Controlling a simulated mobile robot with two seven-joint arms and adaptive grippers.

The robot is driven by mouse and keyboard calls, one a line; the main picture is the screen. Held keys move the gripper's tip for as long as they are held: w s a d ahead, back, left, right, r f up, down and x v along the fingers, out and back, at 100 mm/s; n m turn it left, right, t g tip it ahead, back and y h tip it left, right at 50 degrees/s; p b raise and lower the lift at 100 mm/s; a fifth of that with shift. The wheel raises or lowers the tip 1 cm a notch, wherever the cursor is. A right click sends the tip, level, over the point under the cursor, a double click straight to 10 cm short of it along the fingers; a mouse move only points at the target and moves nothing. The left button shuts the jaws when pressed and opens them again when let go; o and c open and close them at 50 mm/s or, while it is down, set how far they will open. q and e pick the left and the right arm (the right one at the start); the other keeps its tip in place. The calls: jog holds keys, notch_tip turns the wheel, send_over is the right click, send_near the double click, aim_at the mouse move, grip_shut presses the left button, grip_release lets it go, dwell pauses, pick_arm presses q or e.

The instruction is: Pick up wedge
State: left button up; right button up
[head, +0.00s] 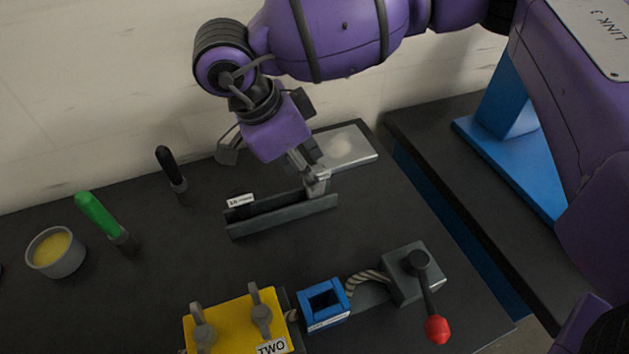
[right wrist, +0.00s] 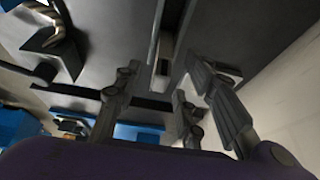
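A dark grey slotted holder (head: 285,218) with a small white label lies on the dark table in the head view. A small light grey piece, which looks like the wedge (head: 319,184), stands at the holder's right end. In the right wrist view a pale block, likely this wedge (right wrist: 163,68), shows between the fingers. My right gripper (right wrist: 162,72) points down over the holder's right end, its fingers apart on either side of the piece. I cannot tell whether a finger touches it. My left gripper is not in view.
A pale grey plate (head: 345,147) lies just behind the holder. Black (head: 171,168) and green (head: 104,217) handled tools and a yellow-filled bowl (head: 56,252) are to the left. A yellow clamp block (head: 236,323), blue block (head: 325,303) and red-knobbed lever (head: 430,300) stand in front.

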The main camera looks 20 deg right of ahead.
jog(key=shift+x, duration=2)
jog(key=shift+w+d, duration=0.1)
grip_shut()
jog(key=shift+r, duration=0.1)
